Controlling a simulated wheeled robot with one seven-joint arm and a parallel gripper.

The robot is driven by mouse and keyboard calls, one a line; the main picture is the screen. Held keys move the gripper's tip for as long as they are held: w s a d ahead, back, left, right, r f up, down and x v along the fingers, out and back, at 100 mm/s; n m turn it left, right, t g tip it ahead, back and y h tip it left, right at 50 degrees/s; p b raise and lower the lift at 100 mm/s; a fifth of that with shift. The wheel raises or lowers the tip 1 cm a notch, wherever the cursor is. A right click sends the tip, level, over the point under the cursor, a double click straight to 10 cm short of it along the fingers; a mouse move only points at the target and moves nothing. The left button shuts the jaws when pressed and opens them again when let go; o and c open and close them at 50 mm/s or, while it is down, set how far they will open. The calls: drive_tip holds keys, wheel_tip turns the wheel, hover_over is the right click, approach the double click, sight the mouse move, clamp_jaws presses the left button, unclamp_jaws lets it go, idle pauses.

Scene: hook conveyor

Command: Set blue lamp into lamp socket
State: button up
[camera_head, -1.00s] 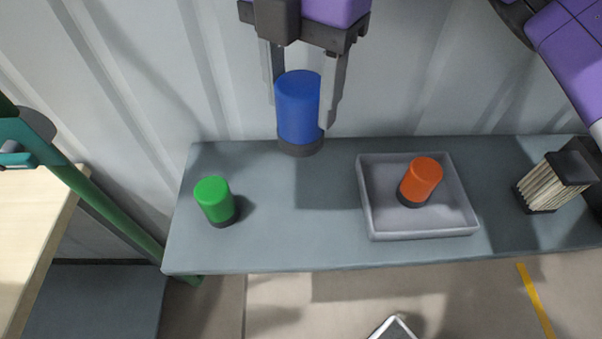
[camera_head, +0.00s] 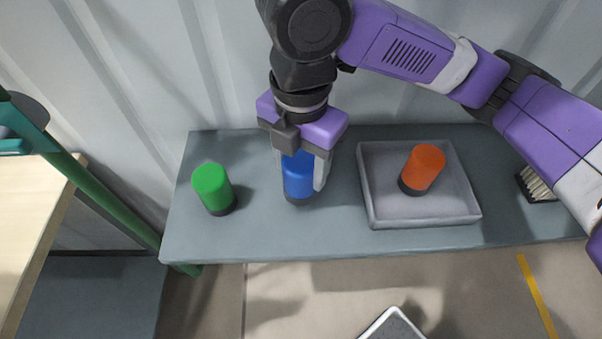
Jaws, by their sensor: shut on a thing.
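The blue lamp (camera_head: 298,178) is a blue cylinder with a dark base, upright in the head view. My gripper (camera_head: 301,182) is shut on it from above, one finger on each side. The lamp is over the grey bench; I cannot tell whether its base touches the surface. My gripper body hides its top. No lamp socket can be made out in this view.
A green lamp (camera_head: 212,187) stands on the bench (camera_head: 260,237) to the left. An orange lamp (camera_head: 423,167) stands in a grey tray (camera_head: 425,217) to the right. A brush (camera_head: 536,186) lies at the far right, partly behind my arm. A green post (camera_head: 118,215) is at left.

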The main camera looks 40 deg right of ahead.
drive_tip(key=shift+f, duration=1.5)
drive_tip(key=shift+f, duration=0.15)
drive_tip(key=o, duration=1.4)
drive_tip(key=shift+o, duration=0.2)
wheel_tip(320, 180, up, 12)
drive_tip(key=shift+r+p, duration=0.2)
drive_tip(key=shift+p, duration=0.25)
